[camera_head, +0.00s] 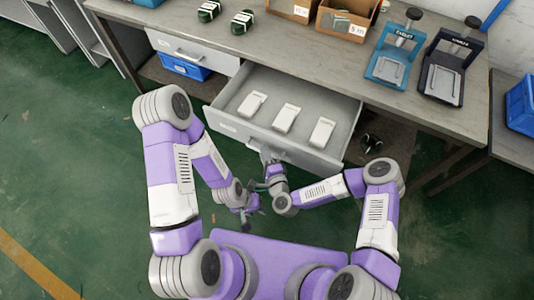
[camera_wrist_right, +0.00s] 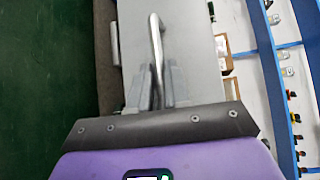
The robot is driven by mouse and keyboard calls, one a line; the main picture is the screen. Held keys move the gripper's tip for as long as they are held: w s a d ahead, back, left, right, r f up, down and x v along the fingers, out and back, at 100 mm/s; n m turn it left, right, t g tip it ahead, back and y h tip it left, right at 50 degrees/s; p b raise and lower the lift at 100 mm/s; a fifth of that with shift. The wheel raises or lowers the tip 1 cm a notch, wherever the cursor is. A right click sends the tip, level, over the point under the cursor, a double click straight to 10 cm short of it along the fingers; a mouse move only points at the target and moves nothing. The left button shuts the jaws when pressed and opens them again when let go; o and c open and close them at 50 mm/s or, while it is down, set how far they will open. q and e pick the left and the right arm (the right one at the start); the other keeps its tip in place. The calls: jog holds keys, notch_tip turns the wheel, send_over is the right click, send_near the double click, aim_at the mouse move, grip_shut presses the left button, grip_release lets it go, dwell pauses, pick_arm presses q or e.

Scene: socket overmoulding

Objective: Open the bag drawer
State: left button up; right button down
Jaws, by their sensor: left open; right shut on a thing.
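The drawer (camera_head: 238,128) under the bench is pulled out and holds three white packs (camera_head: 252,103) lying in a row. My right gripper (camera_head: 268,160) is at the middle of the drawer front. In the right wrist view my right gripper (camera_wrist_right: 158,92) is shut on the metal drawer handle (camera_wrist_right: 156,45), which runs between its fingers. In the head view the handle is largely hidden by the gripper. My left gripper (camera_head: 250,209) is open and empty, below and left of the right one, apart from the drawer.
A second drawer (camera_head: 192,50) to the left is closed, above a blue bin (camera_head: 186,67). The bench top (camera_head: 290,45) carries dark green parts (camera_head: 242,22), cardboard boxes (camera_head: 345,20), a blue fixture (camera_head: 393,60) and a dark fixture (camera_head: 447,65). Green floor is free at left.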

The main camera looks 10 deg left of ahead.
jog(key=c, duration=1.2)
grip_release()
jog(key=shift+o, duration=0.2)
jog(key=o, duration=0.7)
jog(key=r+p, duration=0.1)
jog(key=r, duration=0.2)
jog(key=r+p, duration=0.1)
jog(key=r, duration=0.2)
jog(key=r+p, duration=0.2)
jog(key=r, duration=0.2)
jog(key=shift+w+a, duration=0.2)
jog(key=shift+w, duration=0.15)
jog(key=shift+d+r, duration=0.1)
jog(key=shift+r, duration=0.15)
jog(key=shift+s+d+r, duration=0.1)
jog(key=shift+s+d, duration=0.05)
jog(key=shift+s, duration=0.15)
jog(key=c, duration=0.7)
jog(key=shift+s+f, duration=0.1)
jog(key=shift+f, duration=0.2)
